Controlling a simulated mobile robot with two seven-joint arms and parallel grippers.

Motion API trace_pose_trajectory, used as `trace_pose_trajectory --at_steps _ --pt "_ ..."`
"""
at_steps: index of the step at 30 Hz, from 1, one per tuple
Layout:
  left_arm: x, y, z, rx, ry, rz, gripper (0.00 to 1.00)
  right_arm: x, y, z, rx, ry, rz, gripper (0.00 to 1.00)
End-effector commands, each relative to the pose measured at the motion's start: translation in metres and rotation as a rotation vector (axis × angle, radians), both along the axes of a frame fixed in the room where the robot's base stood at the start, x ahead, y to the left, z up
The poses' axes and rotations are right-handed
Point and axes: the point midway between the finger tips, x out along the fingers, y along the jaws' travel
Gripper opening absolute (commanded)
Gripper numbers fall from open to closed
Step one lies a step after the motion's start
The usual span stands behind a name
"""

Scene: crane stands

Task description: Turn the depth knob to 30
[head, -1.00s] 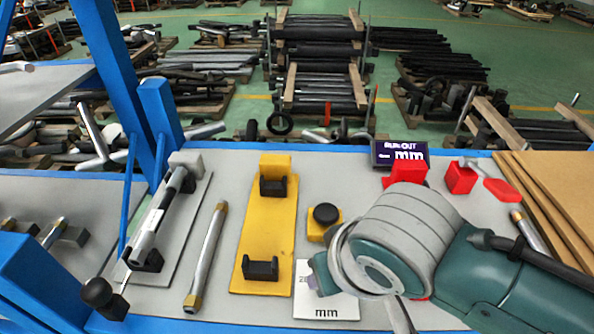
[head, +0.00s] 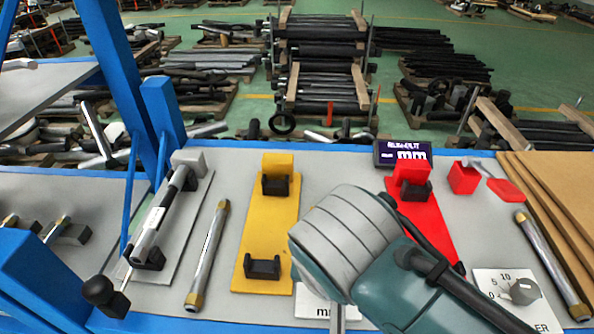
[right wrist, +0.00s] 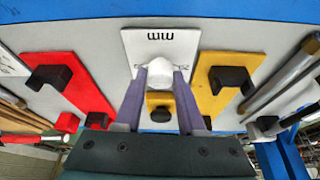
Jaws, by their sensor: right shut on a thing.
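In the right wrist view the pale depth knob (right wrist: 160,73) stands on a white plate (right wrist: 150,44) marked "mm". My right gripper (right wrist: 161,78) is shut on this knob, with one finger on each side. The knob's pointer and scale numbers cannot be read. In the head view my right arm covers the knob and most of its plate (head: 318,310). My left gripper is not in view.
A yellow stand (head: 270,225) is left of my right arm, a red stand (head: 425,218) right of it. A second dial plate (head: 540,312) with a grey knob (head: 524,291) is at the right front. A dark display (head: 402,154) shows a dash and "mm".

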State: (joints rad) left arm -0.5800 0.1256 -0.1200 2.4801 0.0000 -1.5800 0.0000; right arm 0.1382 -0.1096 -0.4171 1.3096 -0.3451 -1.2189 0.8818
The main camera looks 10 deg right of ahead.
Motion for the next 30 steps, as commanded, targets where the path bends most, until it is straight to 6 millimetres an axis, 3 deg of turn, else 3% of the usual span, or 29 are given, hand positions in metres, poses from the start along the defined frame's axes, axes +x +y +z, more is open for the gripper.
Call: trace_pose_trajectory --at_steps 8,9,16,30 --pt "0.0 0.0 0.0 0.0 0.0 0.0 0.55 -0.001 0.0 -0.001 0.001 0.002 -0.002 0.0" --pt "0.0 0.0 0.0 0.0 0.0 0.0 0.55 -0.001 0.0 -0.001 0.001 0.002 -0.002 0.41" --pt "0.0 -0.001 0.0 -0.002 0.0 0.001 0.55 0.0 0.0 -0.001 0.001 0.001 -0.001 0.67" --pt "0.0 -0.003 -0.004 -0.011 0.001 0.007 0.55 -0.004 0.003 0.01 0.003 -0.001 0.001 0.69"
